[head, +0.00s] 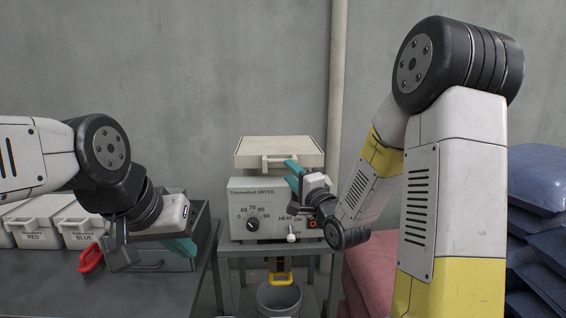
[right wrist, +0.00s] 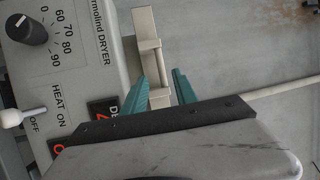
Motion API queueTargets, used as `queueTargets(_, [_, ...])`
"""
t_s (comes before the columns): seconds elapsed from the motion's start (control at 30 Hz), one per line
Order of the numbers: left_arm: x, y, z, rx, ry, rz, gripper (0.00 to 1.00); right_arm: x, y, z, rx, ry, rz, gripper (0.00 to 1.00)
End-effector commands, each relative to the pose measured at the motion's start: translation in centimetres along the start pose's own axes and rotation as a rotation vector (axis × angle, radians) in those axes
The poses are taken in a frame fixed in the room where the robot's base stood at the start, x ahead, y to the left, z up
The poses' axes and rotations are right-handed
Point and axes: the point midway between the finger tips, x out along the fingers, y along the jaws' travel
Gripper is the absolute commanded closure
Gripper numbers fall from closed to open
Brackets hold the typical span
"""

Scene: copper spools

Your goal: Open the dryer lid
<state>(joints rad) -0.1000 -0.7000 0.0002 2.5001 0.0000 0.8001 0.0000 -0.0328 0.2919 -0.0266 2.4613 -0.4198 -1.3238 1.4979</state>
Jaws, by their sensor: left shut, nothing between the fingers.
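The dryer (head: 262,200) is a pale box with a dial and switches on its front, standing on a small table. Its beige lid (head: 278,146) lies flat on top and looks closed. The lid handle (head: 280,163) is on the lid's front edge; it also shows in the right wrist view (right wrist: 148,45). My right gripper (head: 291,170) is at the right end of the handle. Its teal fingers are apart, with the handle bar lying between or just beyond the tips in the right wrist view (right wrist: 158,76). My left gripper (head: 184,247) is shut and empty, left of the dryer.
A dark table (head: 150,295) at left holds white bins (head: 38,222), a dark tray (head: 203,225) and a red-handled item (head: 91,258). A grey bucket (head: 279,299) stands below the dryer. Pink sacks (head: 370,275) and blue sacks (head: 540,205) are at right. A pipe (head: 337,80) runs up the wall.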

Motion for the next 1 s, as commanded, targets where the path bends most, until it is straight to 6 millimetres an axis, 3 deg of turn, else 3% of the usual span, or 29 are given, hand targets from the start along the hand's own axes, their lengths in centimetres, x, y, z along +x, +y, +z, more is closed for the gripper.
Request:
queueTargets(0.17, [0.0, 0.0, 0.0, 0.000, 0.000, 0.000, 1.00, 1.6, -0.1, 0.2, 0.015, -0.005, -0.015, 0.66])
queueTargets(0.5, [0.0, 0.0, 0.0, 0.000, 0.000, 0.000, 1.00, 6.7, -0.2, 0.1, 0.013, -0.004, -0.013, 0.66])
queueTargets(0.9, [0.0, 0.0, 0.0, 0.000, 0.000, 0.000, 1.00, 7.8, -0.2, 0.1, 0.013, -0.002, -0.012, 0.66])
queueTargets(0.93, [0.0, 0.0, 0.0, 0.000, 0.000, 0.000, 1.00, 7.8, -0.2, 0.1, 0.013, -0.002, -0.012, 0.68])
queueTargets(1.0, [0.0, 0.0, 0.0, 0.000, 0.000, 0.000, 1.00, 7.8, -0.2, 0.1, 0.013, -0.002, -0.012, 0.81])
